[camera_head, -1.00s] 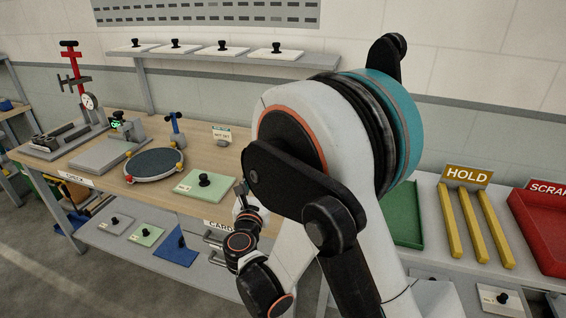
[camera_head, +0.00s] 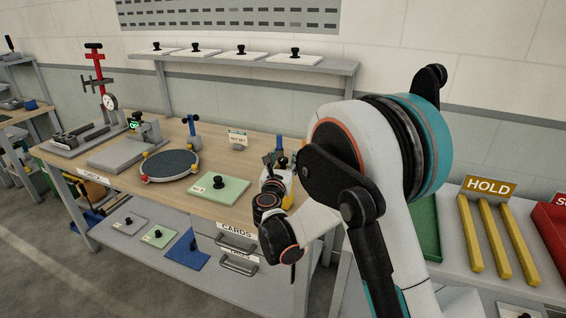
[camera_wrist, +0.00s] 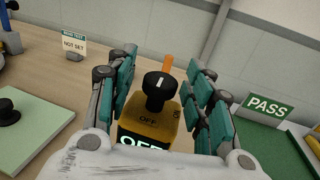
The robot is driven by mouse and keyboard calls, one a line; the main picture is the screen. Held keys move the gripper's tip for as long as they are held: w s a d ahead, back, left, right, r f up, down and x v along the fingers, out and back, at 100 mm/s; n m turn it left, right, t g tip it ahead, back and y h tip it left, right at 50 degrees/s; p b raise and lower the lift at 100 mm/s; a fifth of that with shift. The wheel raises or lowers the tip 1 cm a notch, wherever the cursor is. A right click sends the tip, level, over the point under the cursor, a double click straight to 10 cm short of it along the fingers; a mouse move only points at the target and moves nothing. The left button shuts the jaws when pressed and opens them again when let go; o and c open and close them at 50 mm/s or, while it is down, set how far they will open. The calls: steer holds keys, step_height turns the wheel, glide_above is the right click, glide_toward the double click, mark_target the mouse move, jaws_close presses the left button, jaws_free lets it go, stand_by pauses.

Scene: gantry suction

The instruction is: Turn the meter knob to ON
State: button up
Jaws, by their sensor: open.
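The meter (camera_wrist: 155,131) is a yellow box with a black knob (camera_wrist: 160,86) on top, seen in the wrist view. The knob's white mark points away from me; an "OFF" label lies in front of the knob, and a small label at its right is hard to read. The lit display at the near end reads "OFF", partly cut off. My gripper (camera_wrist: 164,66) is open, its teal-padded fingers on either side of the knob, apart from it. In the head view my arm partly hides the yellow meter (camera_head: 288,187) and my gripper (camera_head: 274,165).
A "NOT SET" sign (camera_wrist: 74,42) stands left of the meter. A pale green plate (camera_head: 220,190) with a black knob lies nearby. A green "PASS" tray (camera_wrist: 270,145) is at right. The round dark plate (camera_head: 168,163) stands further left on the bench (camera_head: 120,172).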

steer(key=c, duration=1.1)
steer(key=shift+d+n+y, duration=0.1)
steer(key=shift+n+y, duration=0.2)
steer(key=shift+y, duration=0.2)
steer(key=n+y+b, duration=0.1)
steer(key=n+y, duration=0.1)
steer(key=y, duration=0.2)
steer(key=shift+d+n, duration=0.1)
steer(key=shift+n, duration=0.3)
steer(key=n+g+y, duration=0.1)
steer(key=n+y, duration=0.1)
steer(key=y, duration=0.2)
steer(key=n+g+y, duration=0.2)
steer(key=n+y, duration=0.1)
steer(key=y, duration=0.1)
steer(key=shift+w+b, duration=0.1)
steer(key=shift+b, duration=0.25)
steer(key=n+g+y, duration=0.4)
steer(key=n+g, duration=0.1)
steer(key=shift+g+y, duration=0.4)
steer(key=n+g+y, duration=0.1)
steer(key=n+g, duration=0.1)
steer(key=g, duration=0.1)
steer(key=n+g+y, duration=0.1)
steer(key=n+g, duration=0.1)
steer(key=g, duration=0.1)
steer(key=shift+n+g, duration=0.4)
steer(key=shift+g, duration=0.2)
